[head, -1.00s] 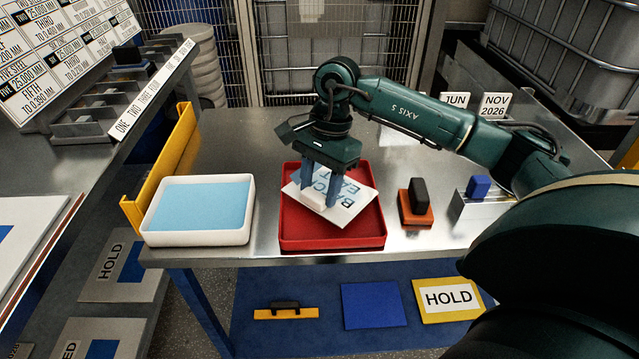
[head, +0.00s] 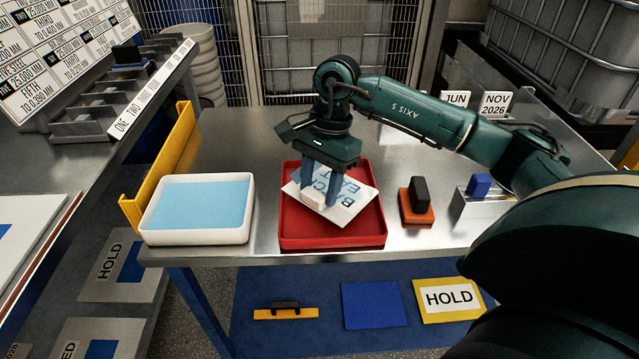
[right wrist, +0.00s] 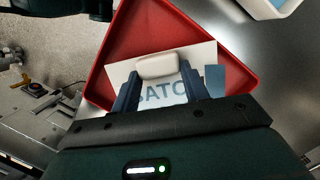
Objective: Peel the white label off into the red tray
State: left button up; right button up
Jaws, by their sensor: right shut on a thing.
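The white label (head: 350,205) with blue print is tilted over the red tray (head: 333,243). My right gripper (head: 319,195) is above the tray, its blue fingers shut on a small white block-like tab (head: 313,200) at the label's near edge. In the right wrist view the tab (right wrist: 161,66) sits between the two fingertips (right wrist: 162,80), with the label (right wrist: 205,58) behind it and the red tray (right wrist: 120,50) around. I cannot tell whether the label touches the tray floor. My left gripper is not in view.
A white tray of light blue liquid or sheet (head: 198,237) stands left of the red tray, beside a yellow guard (head: 165,165). To the right are an orange block with a black handle (head: 416,215) and a metal block with a blue top (head: 477,205).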

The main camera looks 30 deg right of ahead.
jog(key=shift+f, duration=0.15)
jog(key=shift+f+b, duration=0.2)
jog(key=shift+b, duration=0.1)
jog(key=shift+r, duration=0.35)
dwell(0.4)
jog(key=shift+f, duration=0.1)
jog(key=shift+f, duration=0.2)
jog(key=shift+r, duration=0.3)
dwell(0.4)
